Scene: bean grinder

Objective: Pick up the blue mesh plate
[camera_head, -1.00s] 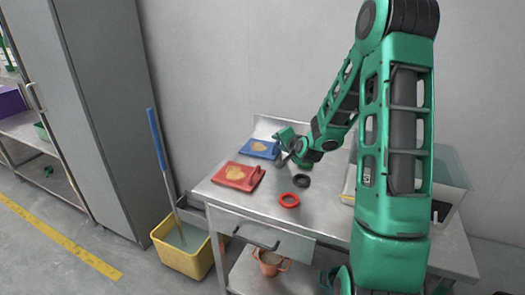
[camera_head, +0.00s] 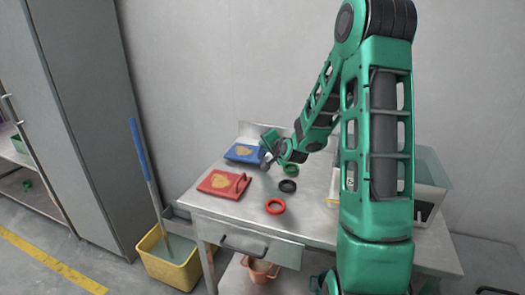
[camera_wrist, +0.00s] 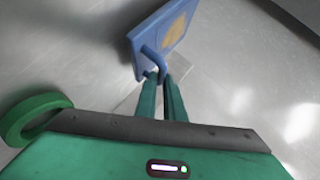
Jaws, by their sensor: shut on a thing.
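The blue mesh plate (camera_head: 244,154) has a tan mesh patch and a blue loop handle. It is at the back left of the metal table (camera_head: 236,209). In the wrist view the plate (camera_wrist: 166,37) stands at a slant ahead of the fingers, its handle pointing at me. My gripper (camera_head: 268,153) is at the plate's right side. In the wrist view my gripper (camera_wrist: 160,76) is shut on the handle. I cannot tell whether the plate is clear of the tabletop.
A red mesh plate (camera_head: 219,184) lies in front. A black ring (camera_head: 288,186) and a red ring (camera_head: 275,206) lie to the right. A green ring (camera_wrist: 33,116) shows in the wrist view. A clear bin (camera_head: 432,182) stands right. A yellow bucket (camera_head: 170,259) is on the floor.

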